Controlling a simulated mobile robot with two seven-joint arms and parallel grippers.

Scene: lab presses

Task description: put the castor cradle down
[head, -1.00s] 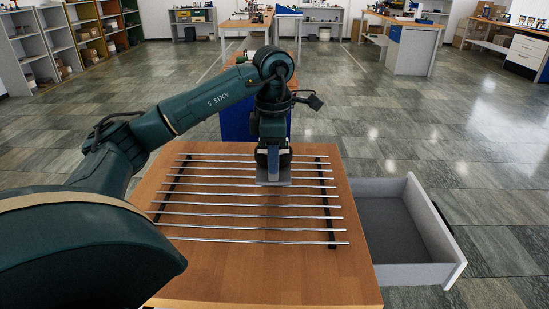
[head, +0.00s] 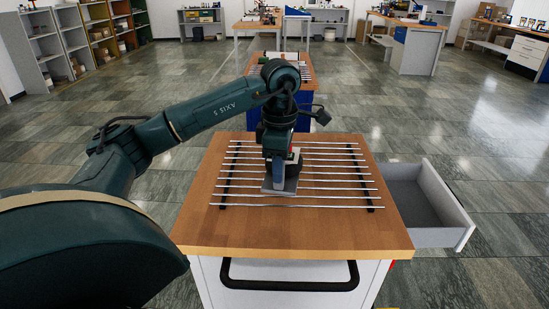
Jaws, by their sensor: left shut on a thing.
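My left arm reaches in from the left in the head view. Its gripper (head: 279,168) points down over the rod rack and is shut on a grey, plate-like piece, which I take to be the castor cradle (head: 281,186). The cradle is in front of the nearer rods in the picture; I cannot tell whether it touches them. The rack's several shiny metal rods (head: 335,181) lie across two dark bars on a wooden cart top (head: 290,235). The gripper hides the middle of some rods. My right gripper is not in view.
An open grey drawer (head: 405,205) sticks out on the cart's right side. A black handle (head: 290,286) runs along the cart's front. Another wooden-topped blue cart (head: 312,105) stands behind. Shelves (head: 70,50) line the left back. Tiled floor is clear on the right.

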